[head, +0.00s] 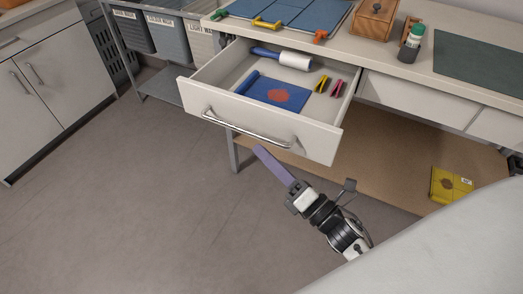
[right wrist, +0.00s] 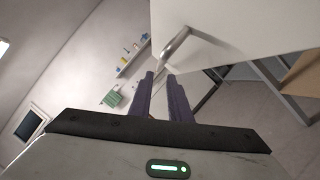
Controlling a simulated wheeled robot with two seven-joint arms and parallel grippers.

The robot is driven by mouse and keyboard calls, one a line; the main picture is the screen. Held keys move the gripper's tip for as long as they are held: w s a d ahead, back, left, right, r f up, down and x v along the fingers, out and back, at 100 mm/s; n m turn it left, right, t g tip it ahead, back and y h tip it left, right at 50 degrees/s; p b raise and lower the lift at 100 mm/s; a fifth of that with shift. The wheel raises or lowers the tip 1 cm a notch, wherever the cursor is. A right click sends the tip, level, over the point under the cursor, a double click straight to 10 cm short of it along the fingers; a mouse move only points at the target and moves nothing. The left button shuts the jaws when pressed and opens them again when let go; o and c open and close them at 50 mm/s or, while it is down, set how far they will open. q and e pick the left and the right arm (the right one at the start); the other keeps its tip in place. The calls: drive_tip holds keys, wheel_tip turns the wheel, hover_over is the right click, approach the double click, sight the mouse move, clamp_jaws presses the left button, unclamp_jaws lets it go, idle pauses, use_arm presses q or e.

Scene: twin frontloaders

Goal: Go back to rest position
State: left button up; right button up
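My right gripper (head: 261,152) has purple fingers and is in front of and below the open drawer, over the floor. In the right wrist view its two fingers (right wrist: 161,76) stand apart with nothing between them, so it is open and empty. The drawer's metal bar handle (head: 246,130) is above and left of the fingertips in the head view. In the right wrist view the handle (right wrist: 176,42) shows just beyond the fingertips, apart from them as far as I can tell. My left gripper is not in view.
The white drawer (head: 308,141) stands pulled out, holding a lint roller (head: 295,61), a blue cloth (head: 262,90) with a reddish patch and small clips. The worktop (head: 400,62) is above it. A yellow packet (head: 450,184) lies on the lower shelf. Floor at left is clear.

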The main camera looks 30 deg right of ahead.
idle(0.4)
drive_tip(key=s+a+f+m+g+h+p, duration=0.1)
drive_tip(key=s+a+f+m+g+h, duration=0.1)
drive_tip(key=s+f+m+g, duration=0.3)
drive_tip(key=s+a+f+m+g+h, duration=0.1)
drive_tip(key=s+a+f+m+g, duration=0.2)
drive_tip(key=s+f+m, duration=0.8)
wheel_tip(320, 180, down, 3)
drive_tip(key=m+g, duration=0.2)
drive_tip(key=m, duration=0.7)
drive_tip(key=shift+r+m+g+h+p, duration=0.2)
drive_tip(key=shift+m+g+h+p, duration=0.1)
drive_tip(key=shift+g+h+p, duration=0.1)
